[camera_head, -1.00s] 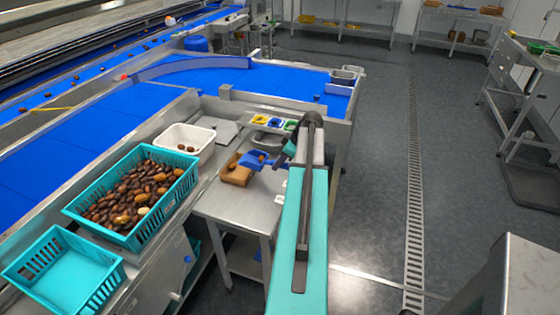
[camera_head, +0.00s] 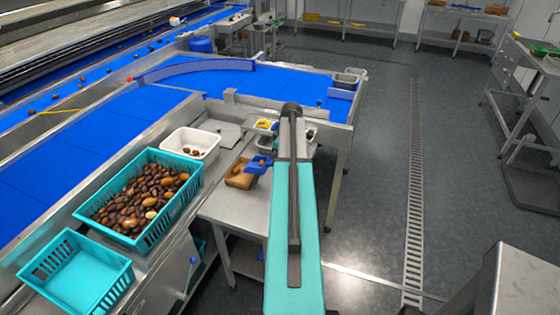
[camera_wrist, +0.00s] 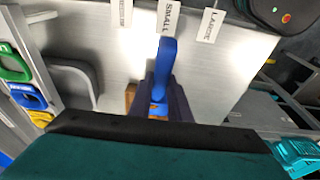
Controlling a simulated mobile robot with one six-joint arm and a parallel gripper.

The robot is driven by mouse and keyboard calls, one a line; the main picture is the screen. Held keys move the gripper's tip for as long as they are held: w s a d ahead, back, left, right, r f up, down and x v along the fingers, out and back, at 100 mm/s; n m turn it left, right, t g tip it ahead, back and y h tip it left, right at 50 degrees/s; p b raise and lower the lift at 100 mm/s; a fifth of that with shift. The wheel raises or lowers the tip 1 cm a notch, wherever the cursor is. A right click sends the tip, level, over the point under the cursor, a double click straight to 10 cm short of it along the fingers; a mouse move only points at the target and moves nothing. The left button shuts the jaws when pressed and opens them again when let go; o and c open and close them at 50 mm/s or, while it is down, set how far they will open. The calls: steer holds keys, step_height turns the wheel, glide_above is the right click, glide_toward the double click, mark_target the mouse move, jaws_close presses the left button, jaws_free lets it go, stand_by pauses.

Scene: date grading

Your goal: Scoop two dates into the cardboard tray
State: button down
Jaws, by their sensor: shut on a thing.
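The brown cardboard tray (camera_head: 238,182) sits on the steel table beside the teal crate's bench; whether dates lie in it is too small to tell. A blue scoop (camera_head: 262,167) is at the tray's right side in the head view, partly hidden by my arm. In the wrist view my gripper (camera_wrist: 162,98) is shut on the blue scoop handle (camera_wrist: 167,60), with a bit of brown tray (camera_wrist: 130,94) behind it. The scoop's bowl is mostly hidden, so its load cannot be told. Many dates (camera_head: 140,200) fill the teal crate (camera_head: 112,240).
A white bin (camera_head: 208,148) with a few dates stands behind the crate. An empty teal basket (camera_head: 85,290) is at front left. Coloured scoops (camera_wrist: 25,90) hang left in the wrist view. Labels SMALL (camera_wrist: 168,16) and LARGE (camera_wrist: 210,25) lie on the steel table (camera_wrist: 225,70).

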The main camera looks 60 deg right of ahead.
steer(key=shift+w+a+r+g+h+p, duration=0.2)
steer(key=shift+w+r+g+h+p, duration=0.05)
steer(key=shift+w+r+g+p, duration=0.65)
steer(key=shift+w+a+r+g+h+p, duration=0.2)
steer(key=shift+w+r+g+p, duration=0.5)
steer(key=shift+g+p, duration=0.25)
steer(key=shift+w+a+r+g+h+p, duration=0.15)
steer(key=shift+w+r+g+h+p, duration=0.1)
steer(key=shift+w+r+g+p, duration=0.6)
steer(key=shift+w+a+r+g+p, duration=0.1)
steer(key=shift+w+r+g+p, duration=0.1)
steer(key=shift+w+g, duration=0.2)
steer(key=shift+w+a+r+g+p, duration=0.1)
steer(key=shift+w+r+g+p, duration=0.05)
steer(key=shift+w+g, duration=0.2)
steer(key=shift+w+a+r+g+h, duration=0.25)
steer(key=shift+w+r+g+h, duration=0.15)
steer(key=shift+w+r+g, duration=0.45)
steer(key=shift+r, duration=0.1)
steer(key=shift+r, duration=2.85)
steer(key=shift+s, duration=0.1)
